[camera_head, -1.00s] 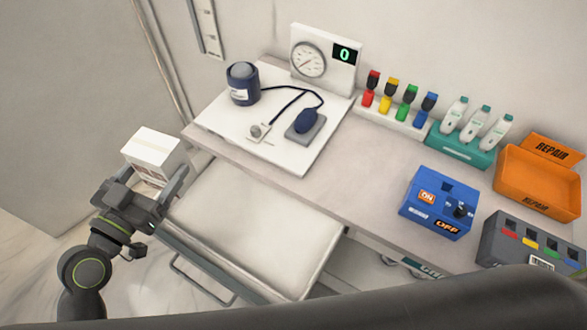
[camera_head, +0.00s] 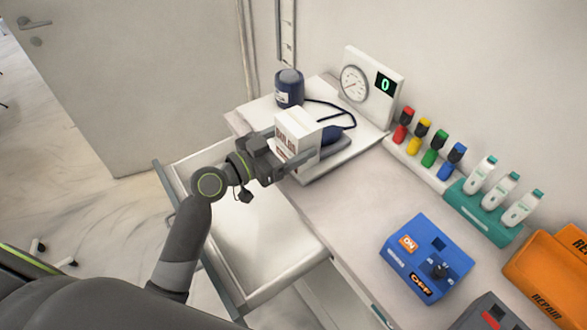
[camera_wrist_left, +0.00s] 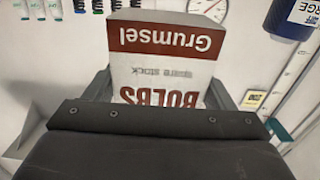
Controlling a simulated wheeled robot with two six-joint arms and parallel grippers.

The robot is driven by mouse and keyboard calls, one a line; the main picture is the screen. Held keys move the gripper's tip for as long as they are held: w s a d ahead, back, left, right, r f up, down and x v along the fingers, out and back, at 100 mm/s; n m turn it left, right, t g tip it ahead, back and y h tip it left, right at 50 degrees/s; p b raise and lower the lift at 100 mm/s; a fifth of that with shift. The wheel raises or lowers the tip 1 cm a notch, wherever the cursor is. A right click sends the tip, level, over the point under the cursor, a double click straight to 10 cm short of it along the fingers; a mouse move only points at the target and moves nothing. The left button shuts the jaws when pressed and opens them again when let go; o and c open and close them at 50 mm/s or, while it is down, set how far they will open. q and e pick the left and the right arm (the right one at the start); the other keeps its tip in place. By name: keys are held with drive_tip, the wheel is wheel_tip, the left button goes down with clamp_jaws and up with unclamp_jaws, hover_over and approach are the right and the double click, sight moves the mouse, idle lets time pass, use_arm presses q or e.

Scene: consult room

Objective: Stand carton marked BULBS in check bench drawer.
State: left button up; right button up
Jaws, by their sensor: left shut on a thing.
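My left gripper (camera_head: 292,150) is shut on a small white carton (camera_head: 306,122) with red and dark print. In the left wrist view the carton (camera_wrist_left: 160,62) shows upside-down print: "Grumsel" on a red band and a large word that looks like BULBS, its lower part near the gripper's palm. In the head view the carton is held in front of the white board on the bench, to the right of the drawer. The bench drawer (camera_head: 262,238) is pulled open, and its visible floor is bare. My left arm hides part of it. My right gripper is not in view.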

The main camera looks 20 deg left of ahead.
use_arm(q)
drive_tip(key=f, duration=0.3)
drive_tip(key=shift+d, duration=0.2)
drive_tip(key=shift+f, duration=1.8)
drive_tip(key=shift+f, duration=0.1)
drive_tip(key=shift+f+b, duration=0.1)
drive_tip(key=shift+b, duration=0.3)
drive_tip(key=o, duration=1.1)
drive_tip(key=shift+c, duration=0.2)
